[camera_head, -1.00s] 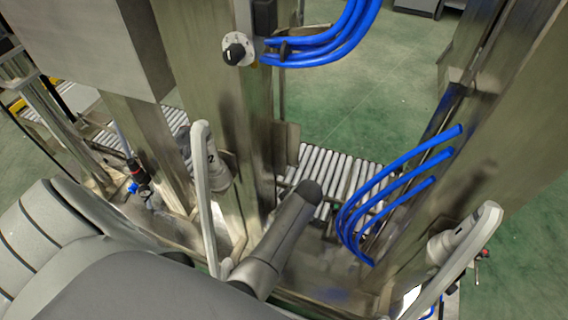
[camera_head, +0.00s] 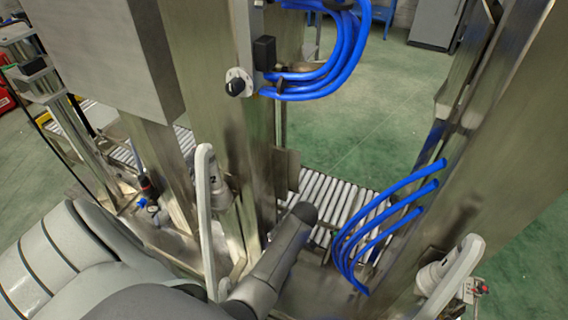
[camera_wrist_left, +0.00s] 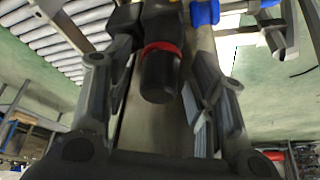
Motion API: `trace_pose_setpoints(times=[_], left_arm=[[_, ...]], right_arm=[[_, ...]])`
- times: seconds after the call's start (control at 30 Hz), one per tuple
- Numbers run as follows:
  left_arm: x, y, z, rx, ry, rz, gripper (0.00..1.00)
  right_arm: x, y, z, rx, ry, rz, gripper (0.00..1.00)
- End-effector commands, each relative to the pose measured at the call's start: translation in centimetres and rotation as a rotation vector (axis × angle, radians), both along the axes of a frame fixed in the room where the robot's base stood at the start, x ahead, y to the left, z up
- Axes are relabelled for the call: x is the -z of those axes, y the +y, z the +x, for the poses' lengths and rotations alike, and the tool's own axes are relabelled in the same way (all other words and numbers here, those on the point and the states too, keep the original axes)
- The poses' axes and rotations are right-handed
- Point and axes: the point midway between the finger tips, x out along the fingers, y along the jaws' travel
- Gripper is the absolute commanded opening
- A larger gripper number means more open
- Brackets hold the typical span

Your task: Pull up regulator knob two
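A black regulator knob with a red ring (camera_wrist_left: 160,78) is in the middle of the left wrist view. My left gripper (camera_wrist_left: 165,105) is open, with one finger on each side of this knob and gaps visible between fingers and knob. In the head view, a small black regulator with a red band and blue fitting (camera_head: 148,188) stands low on the machine at the left. I cannot tell whether it is the same knob. My left gripper is not visible in the head view. My right gripper is in neither view.
Steel posts flank a roller conveyor (camera_head: 335,200). Blue hoses (camera_head: 345,50) curve at the top, with more blue hoses (camera_head: 385,220) at the right. A pale handle (camera_head: 204,215) stands near my arm. Green floor lies open behind.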

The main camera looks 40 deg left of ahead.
Motion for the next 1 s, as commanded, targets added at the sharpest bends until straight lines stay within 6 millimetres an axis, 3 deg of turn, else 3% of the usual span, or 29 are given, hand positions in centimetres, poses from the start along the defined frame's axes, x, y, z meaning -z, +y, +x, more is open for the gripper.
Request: trace_pose_setpoints(times=[0.17, 0.3, 0.43, 1.0], left_arm=[[0.1, -0.1, -0.1, 0.000, 0.003, -0.001, 0.56], [0.1, -0.1, -0.1, 0.000, 0.003, -0.002, 0.56], [-0.7, -0.1, -0.1, 0.000, 0.002, -0.003, 0.56], [-9.2, -0.1, 0.0, -0.001, 0.000, -0.002, 0.56]], right_arm=[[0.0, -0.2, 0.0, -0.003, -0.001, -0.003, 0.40], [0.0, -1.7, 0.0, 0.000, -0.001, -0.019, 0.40], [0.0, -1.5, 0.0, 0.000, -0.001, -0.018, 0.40], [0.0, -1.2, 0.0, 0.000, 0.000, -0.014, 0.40]])
